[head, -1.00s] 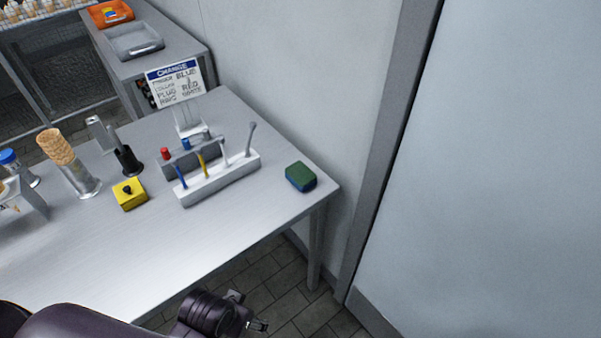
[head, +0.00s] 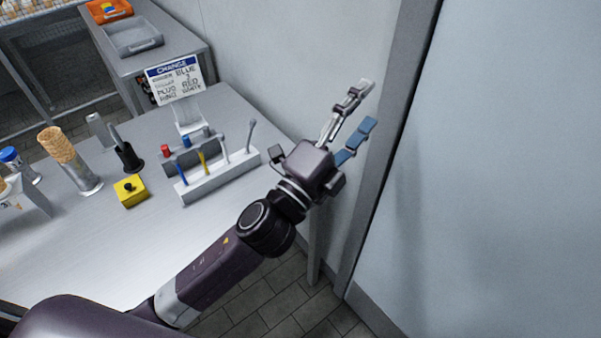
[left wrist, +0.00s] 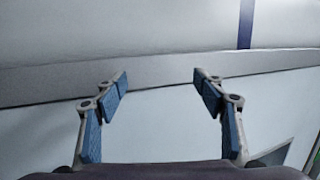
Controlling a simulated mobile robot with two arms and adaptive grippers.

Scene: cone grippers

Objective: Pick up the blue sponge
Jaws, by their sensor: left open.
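The blue sponge does not show now; my left gripper's body covers the spot at the table's right end where it lay, blue with a green side. My left gripper (head: 366,106) is over the right end of the table (head: 110,250) in the head view, its fingers spread and pointing up and right toward the wall. In the left wrist view, the same gripper (left wrist: 160,77) has both fingers apart with nothing between them. No sponge shows in that view. My right gripper is not in view.
A white rack (head: 215,182) with several coloured tools stands just left of my gripper. A sign (head: 174,80), a yellow box (head: 130,191) and a cone stack (head: 62,152) are farther left. The wall (head: 300,60) and a door frame (head: 385,150) are close on the right.

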